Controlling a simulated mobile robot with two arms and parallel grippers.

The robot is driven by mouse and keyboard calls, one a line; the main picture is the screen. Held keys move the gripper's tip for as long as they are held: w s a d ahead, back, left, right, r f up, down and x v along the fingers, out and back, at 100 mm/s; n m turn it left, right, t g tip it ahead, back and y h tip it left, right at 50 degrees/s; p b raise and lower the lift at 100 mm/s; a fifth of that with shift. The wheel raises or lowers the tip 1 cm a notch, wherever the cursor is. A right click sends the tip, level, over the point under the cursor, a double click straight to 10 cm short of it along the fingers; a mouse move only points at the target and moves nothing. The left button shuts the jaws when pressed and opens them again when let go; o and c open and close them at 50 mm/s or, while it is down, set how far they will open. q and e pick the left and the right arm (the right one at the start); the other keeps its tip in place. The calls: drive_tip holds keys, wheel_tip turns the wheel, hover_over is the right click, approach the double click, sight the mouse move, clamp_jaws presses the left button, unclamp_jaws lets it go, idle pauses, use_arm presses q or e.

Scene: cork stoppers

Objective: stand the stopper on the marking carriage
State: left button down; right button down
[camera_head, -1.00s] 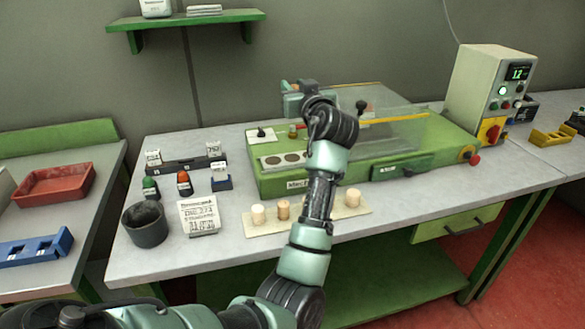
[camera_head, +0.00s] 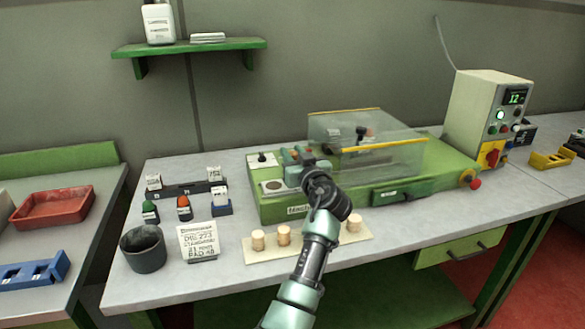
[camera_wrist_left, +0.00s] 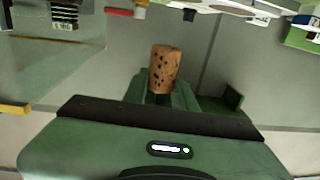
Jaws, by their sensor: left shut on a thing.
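My left gripper (camera_head: 296,163) is over the front left of the green machine, beside a pale plate (camera_head: 262,187) with a dark round spot on it. I take this plate to be part of the marking carriage. In the left wrist view, a speckled brown cork stopper (camera_wrist_left: 165,68) stands between the fingers (camera_wrist_left: 163,97), which are shut on it. In the head view the gripper and wrist hide this stopper, so I cannot tell whether it touches the plate. My right gripper is not in view.
Pale stoppers (camera_head: 283,235) stand on a light board (camera_head: 318,246) at the bench front; my arm covers part of it. A clear guard (camera_head: 400,160) with yellow edges is right of the gripper. A dark cup (camera_head: 143,250) and a label card (camera_head: 198,243) stand left.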

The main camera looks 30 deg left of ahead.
use_arm(q)
wheel_tip(320, 180, down, 5)
drive_tip(key=shift+r, duration=0.2)
drive_tip(key=shift+f, duration=0.15)
drive_tip(key=c, duration=1.1)
unclamp_jaws()
drive_tip(key=shift+c, duration=0.2)
